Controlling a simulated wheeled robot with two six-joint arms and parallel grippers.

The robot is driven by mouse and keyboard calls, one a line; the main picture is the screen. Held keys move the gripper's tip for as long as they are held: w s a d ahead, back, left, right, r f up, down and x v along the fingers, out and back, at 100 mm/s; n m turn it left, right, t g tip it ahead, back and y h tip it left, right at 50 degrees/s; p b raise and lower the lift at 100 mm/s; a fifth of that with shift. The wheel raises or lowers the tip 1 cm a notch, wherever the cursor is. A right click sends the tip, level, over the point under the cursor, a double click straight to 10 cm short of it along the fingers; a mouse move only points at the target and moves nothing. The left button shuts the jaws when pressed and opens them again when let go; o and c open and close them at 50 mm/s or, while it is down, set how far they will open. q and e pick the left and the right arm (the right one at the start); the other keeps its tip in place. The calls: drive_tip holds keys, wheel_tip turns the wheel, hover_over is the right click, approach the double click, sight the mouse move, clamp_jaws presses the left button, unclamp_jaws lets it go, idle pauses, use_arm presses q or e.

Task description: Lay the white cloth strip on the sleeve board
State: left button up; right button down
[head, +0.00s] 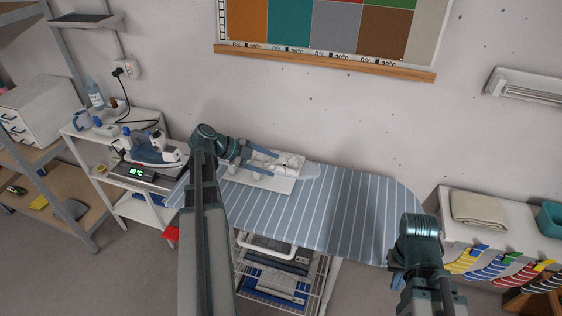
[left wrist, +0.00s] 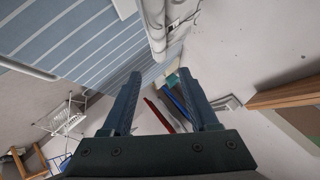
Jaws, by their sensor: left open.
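A white, crumpled cloth (head: 291,160), which looks like the cloth strip, lies over a pale, narrow raised board that looks like the sleeve board (head: 311,171). My left gripper (head: 274,164) is open, its two fingers pointing right at the near left of the cloth. I cannot tell whether they touch it. In the left wrist view the open fingers (left wrist: 166,100) have nothing between them, and a white padded form with wrinkled cloth (left wrist: 183,12) shows beyond them at the top. My right gripper (head: 398,268) is at the lower right, its fingers mostly hidden.
The white base (head: 262,181) stands on a blue striped ironing board (head: 345,205), whose right half is clear. An iron (head: 152,150) stands on a shelf at left. A folded beige cloth (head: 478,209) lies on the right counter. A rack (head: 270,270) is below the board.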

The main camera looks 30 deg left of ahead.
use_arm(q)
drive_tip(key=shift+p+v, duration=0.95)
drive_tip(key=shift+v, duration=1.4)
drive_tip(key=shift+d, duration=0.1)
drive_tip(key=d+f+n+g+y, duration=0.1)
drive_tip(key=d+f+n+g, duration=0.2)
drive_tip(key=d, duration=0.7)
drive_tip(key=d+f+n+g+y, duration=0.1)
drive_tip(key=d+f+n+g, duration=0.2)
drive_tip(key=d, duration=0.8)
drive_tip(key=s+d+f+n+g+y, duration=0.1)
drive_tip(key=s+d+n+y, duration=0.2)
drive_tip(key=d, duration=0.5)
drive_tip(key=s+d+f+n+y, duration=0.2)
drive_tip(key=s+d+n+y, duration=0.2)
drive_tip(key=d, duration=0.4)
drive_tip(key=s+n, duration=0.1)
drive_tip(key=s, duration=0.1)
drive_tip(key=shift+s+d+n+g, duration=0.2)
drive_tip(key=shift+s+n+g, duration=0.1)
drive_tip(key=shift+g, duration=0.1)
drive_tip(key=shift+f, duration=0.2)
